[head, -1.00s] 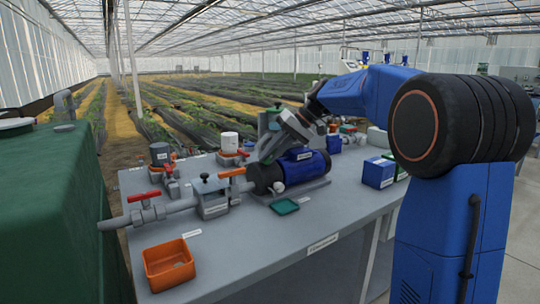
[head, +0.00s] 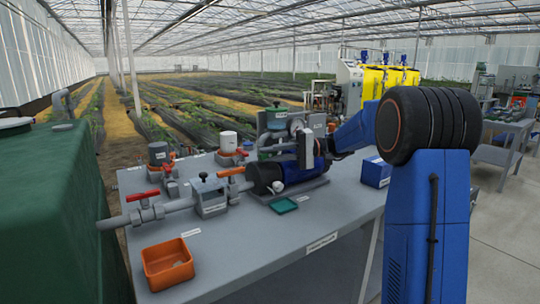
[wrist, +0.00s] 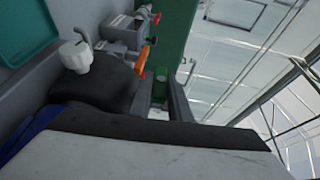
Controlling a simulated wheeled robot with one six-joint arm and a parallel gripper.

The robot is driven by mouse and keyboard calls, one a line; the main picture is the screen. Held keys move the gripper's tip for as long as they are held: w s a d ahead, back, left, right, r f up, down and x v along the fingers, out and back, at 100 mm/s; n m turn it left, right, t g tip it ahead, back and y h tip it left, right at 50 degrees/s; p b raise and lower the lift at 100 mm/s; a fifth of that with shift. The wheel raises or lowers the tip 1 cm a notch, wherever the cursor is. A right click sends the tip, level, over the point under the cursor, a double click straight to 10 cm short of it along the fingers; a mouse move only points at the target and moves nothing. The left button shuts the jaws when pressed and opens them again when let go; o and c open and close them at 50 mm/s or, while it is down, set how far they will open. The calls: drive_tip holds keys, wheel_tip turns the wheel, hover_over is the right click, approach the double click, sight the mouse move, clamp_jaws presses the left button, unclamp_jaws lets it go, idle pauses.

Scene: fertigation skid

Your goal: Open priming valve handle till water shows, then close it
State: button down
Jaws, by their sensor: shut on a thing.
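My gripper (head: 264,147) is at the far-left end of the blue pump (head: 312,174), level above its dark end, with the arm reaching in from the right. It is shut on the priming valve handle, which the fingers mostly hide. The wrist view shows the dark fingers (wrist: 168,96) close up; what lies between them is unclear. An orange lever (head: 232,171) on the pipe stands just left of the gripper and appears apart from it; it also shows in the wrist view (wrist: 143,61). I cannot make out any water.
A white knob (wrist: 75,57) sits on the pump's dark end. A red lever (head: 143,195) is on the pipe at left. An orange bin (head: 168,266), a small green tray (head: 284,205) and a blue box (head: 376,172) are on the grey bench.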

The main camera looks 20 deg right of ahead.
drive_tip(key=shift+f+y, duration=0.1)
drive_tip(key=shift+y, duration=0.4)
drive_tip(key=c, duration=1.7)
unclamp_jaws()
drive_tip(key=d, duration=0.5)
drive_tip(key=s+d, duration=0.1)
drive_tip(key=d, duration=1.1)
drive_tip(key=shift+s+d+f, duration=0.2)
drive_tip(key=shift+f, duration=0.05)
